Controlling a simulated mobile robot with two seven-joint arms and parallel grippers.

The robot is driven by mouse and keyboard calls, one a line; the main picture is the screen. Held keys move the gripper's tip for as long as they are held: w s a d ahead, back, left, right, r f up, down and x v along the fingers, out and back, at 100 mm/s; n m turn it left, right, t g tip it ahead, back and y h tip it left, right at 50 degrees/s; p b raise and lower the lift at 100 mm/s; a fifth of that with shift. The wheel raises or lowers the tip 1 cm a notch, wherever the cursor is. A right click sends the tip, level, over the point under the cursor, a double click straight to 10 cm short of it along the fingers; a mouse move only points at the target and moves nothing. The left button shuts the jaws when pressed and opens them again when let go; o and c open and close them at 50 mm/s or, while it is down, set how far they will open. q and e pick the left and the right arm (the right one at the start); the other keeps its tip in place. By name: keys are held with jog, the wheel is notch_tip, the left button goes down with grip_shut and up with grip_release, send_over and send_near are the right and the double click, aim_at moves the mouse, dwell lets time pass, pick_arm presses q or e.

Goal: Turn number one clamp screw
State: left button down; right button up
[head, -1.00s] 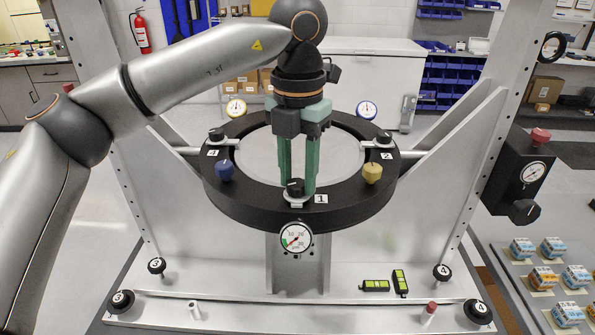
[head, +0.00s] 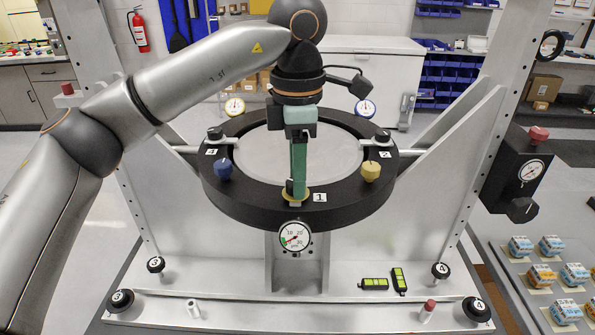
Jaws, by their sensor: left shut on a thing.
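My left gripper (head: 298,188) points straight down at the front of the black ring (head: 240,196), beside the white label 1 (head: 320,197). Its green fingers are seen edge-on, one in front of the other, and are shut on the number one clamp screw. The fingers hide nearly all of that screw's knob. A yellow patch (head: 286,193) shows at its foot. A round pressure gauge (head: 295,236) with a green band sits just below on the fixture. My right gripper is not in view.
Other clamps (head: 216,134) sit farther back. A gauge box (head: 515,176) is at right.

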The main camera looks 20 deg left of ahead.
pick_arm(q)
jog(key=shift+m, duration=1.2)
jog(key=c, duration=0.5)
grip_release()
notch_tip(320, 180, up, 13)
jog(key=shift+f, duration=0.2)
